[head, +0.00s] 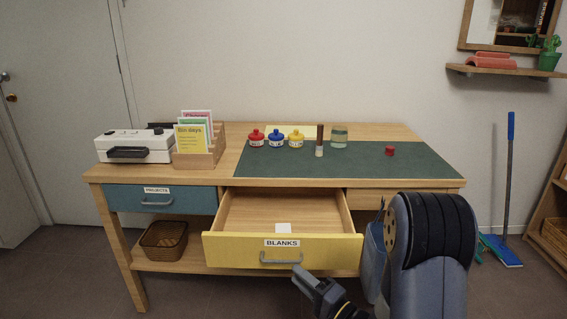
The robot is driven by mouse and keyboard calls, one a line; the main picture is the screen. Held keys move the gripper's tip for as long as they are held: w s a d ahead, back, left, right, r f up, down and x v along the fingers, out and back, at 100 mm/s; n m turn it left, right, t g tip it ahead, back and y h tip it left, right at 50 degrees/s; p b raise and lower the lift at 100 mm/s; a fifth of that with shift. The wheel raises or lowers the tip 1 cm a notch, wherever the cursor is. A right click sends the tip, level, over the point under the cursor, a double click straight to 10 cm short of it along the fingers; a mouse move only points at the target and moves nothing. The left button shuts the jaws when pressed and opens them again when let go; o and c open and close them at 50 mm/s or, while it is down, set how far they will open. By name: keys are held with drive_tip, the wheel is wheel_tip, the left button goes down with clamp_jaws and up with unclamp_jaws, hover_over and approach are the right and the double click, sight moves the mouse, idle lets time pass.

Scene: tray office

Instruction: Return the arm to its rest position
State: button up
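My gripper (311,284) is low in the head view, just in front of the open yellow drawer (225,250) labelled BLANKS. It is near the right end of the drawer's grey handle (281,258). I cannot tell whether it touches the handle or stands apart from it. Its fingers are small and dark here, and their opening is not clear. My arm comes down at the right and hides part of the desk front. A small white block (283,228) lies inside the drawer near its front.
The desk (430,185) has a green mat (420,165) carrying red, blue and yellow pots, a brush, a jar and a red lid. A blue drawer (120,197) is shut. A card rack and a white case stand left. A broom (511,200) leans at right.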

sight(287, 265)
drive_tip(key=x, duration=0.5)
drive_tip(key=shift+w+a+r, duration=0.1)
drive_tip(key=shift+w+a, duration=0.05)
drive_tip(key=shift+w, duration=0.15)
drive_tip(key=shift+b, duration=0.3)
